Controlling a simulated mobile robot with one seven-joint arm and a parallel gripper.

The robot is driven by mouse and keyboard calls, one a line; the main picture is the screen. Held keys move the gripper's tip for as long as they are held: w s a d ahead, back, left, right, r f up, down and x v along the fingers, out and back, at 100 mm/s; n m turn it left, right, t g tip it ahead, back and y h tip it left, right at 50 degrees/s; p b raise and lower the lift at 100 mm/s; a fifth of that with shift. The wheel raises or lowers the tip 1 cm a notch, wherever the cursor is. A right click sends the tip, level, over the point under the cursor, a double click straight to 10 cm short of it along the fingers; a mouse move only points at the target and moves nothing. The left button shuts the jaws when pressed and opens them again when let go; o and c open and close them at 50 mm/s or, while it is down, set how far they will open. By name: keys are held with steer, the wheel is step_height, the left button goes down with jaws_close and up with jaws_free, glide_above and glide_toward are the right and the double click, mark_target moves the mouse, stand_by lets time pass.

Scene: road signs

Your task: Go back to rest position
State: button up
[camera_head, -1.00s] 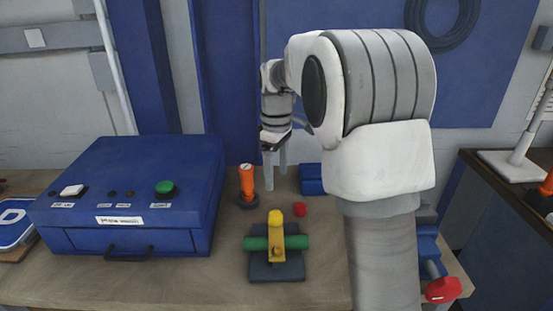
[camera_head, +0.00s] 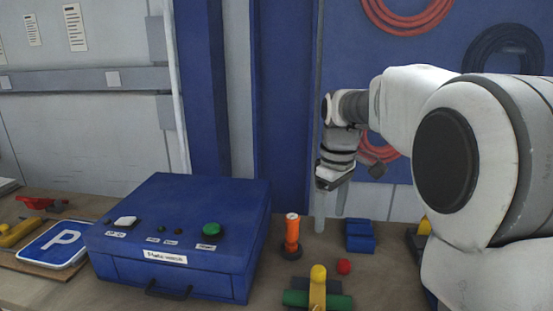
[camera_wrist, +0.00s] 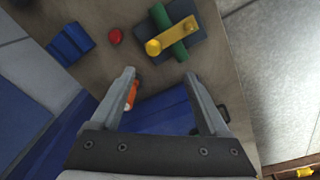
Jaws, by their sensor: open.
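My gripper (camera_wrist: 160,95) is open and empty in the wrist view, its two fingers spread above the workbench. In the head view my gripper (camera_head: 321,208) hangs above the bench, behind and to the right of an orange-topped post (camera_head: 291,236). In the wrist view that post (camera_wrist: 131,94) shows beside the left finger. I cannot tell its exact distance from the finger.
A blue box (camera_head: 180,240) with a green and a white button stands on the bench. A green bar with a yellow lever (camera_head: 318,287), a red ball (camera_head: 344,267) and a blue block (camera_head: 360,236) lie nearby. A parking sign (camera_head: 62,243) lies at left.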

steer(key=s+m+t, duration=0.4)
steer(key=s+m, duration=0.4)
steer(key=s, duration=1.6)
steer(key=shift+f+t, duration=0.35)
steer(key=shift+t, duration=0.05)
steer(key=shift+a, duration=0.1)
